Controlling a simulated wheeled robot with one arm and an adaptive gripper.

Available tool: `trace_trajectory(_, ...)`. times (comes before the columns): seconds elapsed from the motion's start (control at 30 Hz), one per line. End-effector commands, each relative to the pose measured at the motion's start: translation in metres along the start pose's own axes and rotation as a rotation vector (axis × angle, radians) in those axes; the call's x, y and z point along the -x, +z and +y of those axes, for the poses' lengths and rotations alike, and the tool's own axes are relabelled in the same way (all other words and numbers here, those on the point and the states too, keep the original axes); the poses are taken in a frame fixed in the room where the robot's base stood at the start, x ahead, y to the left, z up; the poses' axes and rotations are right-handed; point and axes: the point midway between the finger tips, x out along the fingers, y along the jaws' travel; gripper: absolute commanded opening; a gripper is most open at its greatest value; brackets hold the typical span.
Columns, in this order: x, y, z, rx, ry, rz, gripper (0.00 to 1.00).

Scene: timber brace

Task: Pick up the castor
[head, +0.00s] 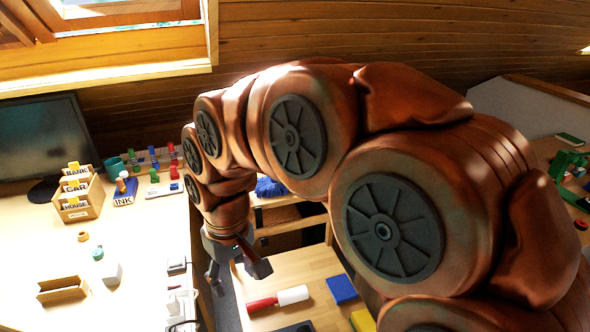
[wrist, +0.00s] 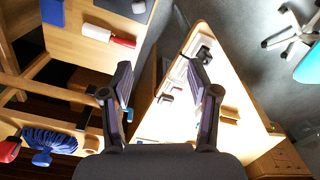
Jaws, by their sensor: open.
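I cannot make out a loose castor for certain in either view. A swivel chair base (wrist: 282,38) with small dark castors at its leg ends is at the upper right of the wrist view, on the grey floor. My gripper (wrist: 160,78) is open and empty, its two fingers spread over the gap between a desk and a lower wooden bench. In the head view my gripper (head: 224,270) hangs at the desk's right edge, partly hidden by its own wrist.
The bright desk (head: 130,270) holds a wooden letter rack (head: 78,205), an ink pad and stamps. The wooden bench (head: 300,270) holds a red-and-white roller (head: 278,299) and a blue block (head: 342,289). A blue brush (wrist: 50,140) is at the wrist view's lower left.

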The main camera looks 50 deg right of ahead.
Motion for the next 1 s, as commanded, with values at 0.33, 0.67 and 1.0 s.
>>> trace_trajectory(0.33, 0.047, -0.107, 0.117, -0.164, 0.015, 0.191, 0.60)
trace_trajectory(0.67, 0.075, -0.144, 0.261, -0.352, 0.079, 0.331, 0.60)
trace_trajectory(1.0, 0.072, -0.145, 0.308, -0.411, 0.106, 0.358, 0.60)
